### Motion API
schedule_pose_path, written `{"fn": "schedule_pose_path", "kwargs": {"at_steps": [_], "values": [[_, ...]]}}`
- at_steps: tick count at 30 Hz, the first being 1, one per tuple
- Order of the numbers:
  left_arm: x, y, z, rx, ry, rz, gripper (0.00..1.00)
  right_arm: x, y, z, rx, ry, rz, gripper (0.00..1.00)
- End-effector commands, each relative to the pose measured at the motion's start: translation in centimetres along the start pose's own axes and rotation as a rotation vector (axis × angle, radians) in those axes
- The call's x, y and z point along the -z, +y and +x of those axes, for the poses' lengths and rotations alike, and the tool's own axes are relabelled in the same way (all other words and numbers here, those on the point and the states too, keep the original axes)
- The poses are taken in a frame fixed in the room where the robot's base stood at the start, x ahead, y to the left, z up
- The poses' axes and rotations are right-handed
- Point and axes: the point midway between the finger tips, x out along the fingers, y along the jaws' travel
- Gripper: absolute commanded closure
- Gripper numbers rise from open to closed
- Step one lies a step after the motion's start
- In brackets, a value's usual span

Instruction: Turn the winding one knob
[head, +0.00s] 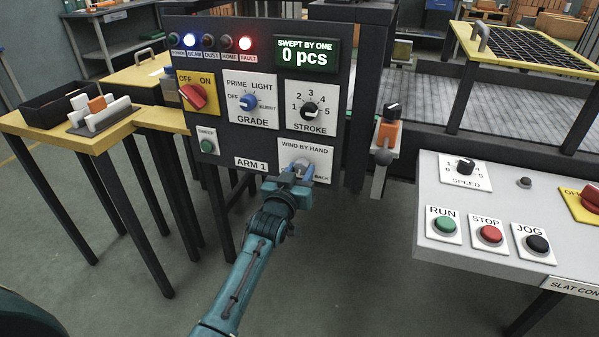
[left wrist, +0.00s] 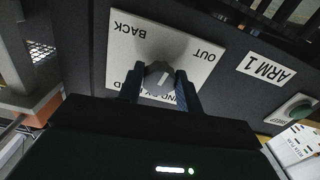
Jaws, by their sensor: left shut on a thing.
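The winding knob is a grey knob (left wrist: 159,76) on a white plate (head: 320,160) marked WIND BY HAND, low on the dark ARM 1 panel. My left gripper (head: 292,174) reaches up to it from below, and its fingers cover most of the knob in the head view. In the left wrist view, the two dark fingers of my left gripper (left wrist: 160,90) are closed on the sides of the knob. The plate shows BACK and OUT there, upside down. A pale line on the knob face is visible. My right gripper is not in view.
The panel (head: 350,100) also carries a red OFF/ON switch (head: 193,97), a blue GRADE knob (head: 249,102), a STROKE knob (head: 311,112) and a green button (head: 207,146). A console (head: 470,255) with RUN, STOP and JOG stands at right. Floor below the panel is clear.

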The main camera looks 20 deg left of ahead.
Motion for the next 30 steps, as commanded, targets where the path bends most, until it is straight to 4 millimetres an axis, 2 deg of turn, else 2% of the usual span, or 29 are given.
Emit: {"fn": "schedule_pose_path", "kwargs": {"at_steps": [8,24,30], "values": [[0.1,0.0,0.0,0.0,-0.002,0.087,0.88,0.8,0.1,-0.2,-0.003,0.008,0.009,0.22],[0.1,-0.2,0.0,-0.001,-0.001,0.519,0.88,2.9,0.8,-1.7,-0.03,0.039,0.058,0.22],[0.0,-0.3,0.0,-0.001,-0.002,0.651,0.88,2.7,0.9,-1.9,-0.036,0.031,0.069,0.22]]}}
